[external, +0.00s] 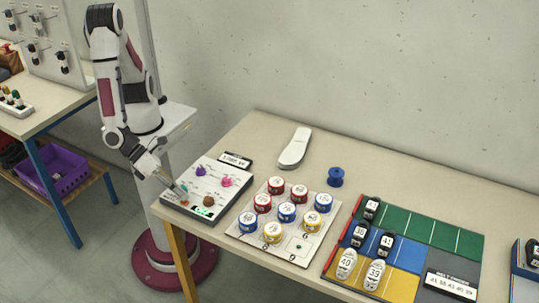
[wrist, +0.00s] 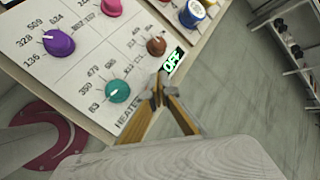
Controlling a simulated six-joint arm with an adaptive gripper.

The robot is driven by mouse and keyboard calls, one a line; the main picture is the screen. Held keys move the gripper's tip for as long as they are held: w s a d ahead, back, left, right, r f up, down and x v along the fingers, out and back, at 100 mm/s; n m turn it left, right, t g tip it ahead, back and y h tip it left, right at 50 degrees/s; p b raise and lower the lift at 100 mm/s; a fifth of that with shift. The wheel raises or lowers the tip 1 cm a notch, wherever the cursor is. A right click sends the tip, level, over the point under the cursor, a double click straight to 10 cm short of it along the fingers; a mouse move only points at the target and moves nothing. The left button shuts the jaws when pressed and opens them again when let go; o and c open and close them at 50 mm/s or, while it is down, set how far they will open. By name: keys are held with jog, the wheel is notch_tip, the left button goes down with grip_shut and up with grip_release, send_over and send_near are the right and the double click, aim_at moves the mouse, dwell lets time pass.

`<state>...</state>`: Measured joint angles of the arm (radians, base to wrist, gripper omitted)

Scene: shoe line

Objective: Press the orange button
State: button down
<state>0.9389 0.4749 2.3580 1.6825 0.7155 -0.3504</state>
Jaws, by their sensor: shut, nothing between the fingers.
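A white control panel (external: 232,197) lies on the table below my gripper (external: 178,192). My gripper (wrist: 159,90) is shut and empty, pointing down at the panel's near edge, beside the teal knob and the display. I cannot make out an orange button clearly; a small orange spot (external: 185,203) shows just under the fingertips. I cannot tell whether the fingertips touch the panel.
Right of the panel stands a board (external: 248,236) with several red, blue and yellow tins. A white shoe sole (external: 295,148) and a blue spool (external: 336,176) lie behind. A coloured mat (external: 428,227) with black and white shoe pieces is further right. The table's back left corner is clear.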

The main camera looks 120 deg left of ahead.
aim_at(182, 201)
jog(key=shift+r, duration=0.15)
jog(key=shift+r, duration=2.9)
